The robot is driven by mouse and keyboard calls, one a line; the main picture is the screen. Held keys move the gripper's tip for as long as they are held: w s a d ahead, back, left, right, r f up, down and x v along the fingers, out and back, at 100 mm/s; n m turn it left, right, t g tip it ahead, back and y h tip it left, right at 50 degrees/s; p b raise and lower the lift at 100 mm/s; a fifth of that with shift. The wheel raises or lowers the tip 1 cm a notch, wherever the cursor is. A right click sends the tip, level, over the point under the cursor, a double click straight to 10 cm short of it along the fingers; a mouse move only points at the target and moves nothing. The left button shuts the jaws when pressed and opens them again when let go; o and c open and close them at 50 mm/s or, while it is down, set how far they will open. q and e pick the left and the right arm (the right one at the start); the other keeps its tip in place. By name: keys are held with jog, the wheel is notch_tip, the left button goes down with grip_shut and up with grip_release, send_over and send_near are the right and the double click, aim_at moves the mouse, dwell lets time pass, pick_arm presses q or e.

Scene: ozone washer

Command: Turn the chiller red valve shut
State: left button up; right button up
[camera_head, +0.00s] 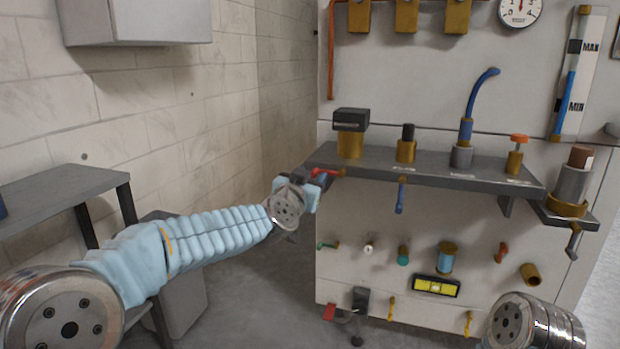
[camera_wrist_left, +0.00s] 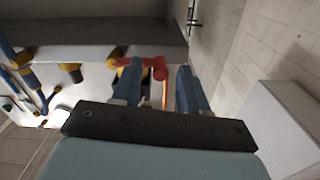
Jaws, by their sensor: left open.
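The red valve (camera_head: 328,172) has a short red lever on a brass fitting at the left end of the panel's shelf. My left gripper (camera_head: 314,184) is at this lever, with its fingers partly hidden by the wrist in the head view. In the left wrist view, the red lever (camera_wrist_left: 142,63) runs sideways from the brass fitting, and its knobbed end shows in the gap between the two blue fingers (camera_wrist_left: 158,78). The fingers are apart, and one overlaps the fitting side of the lever. I cannot tell whether either finger touches it. My right gripper is not in view.
The grey shelf (camera_head: 435,168) carries several brass fittings. A blue-handled valve (camera_head: 400,195) hangs to the right of the red one. More small valves sit on the lower panel. A dark table (camera_head: 60,185) stands at left by the brick wall. Open floor lies before the panel.

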pick_arm(q)
grip_shut()
jog(key=shift+f, duration=0.15)
jog(key=s+d+f+n+b, duration=0.1)
jog(key=d+f+n+b, duration=0.2)
jog(key=n, duration=0.6)
jog(key=d+f+n+b, duration=0.2)
jog(key=n+b, duration=0.3)
jog(key=n, duration=0.4)
jog(key=shift+s+d+f, duration=0.4)
jog(key=shift+d, duration=0.05)
dwell(0.4)
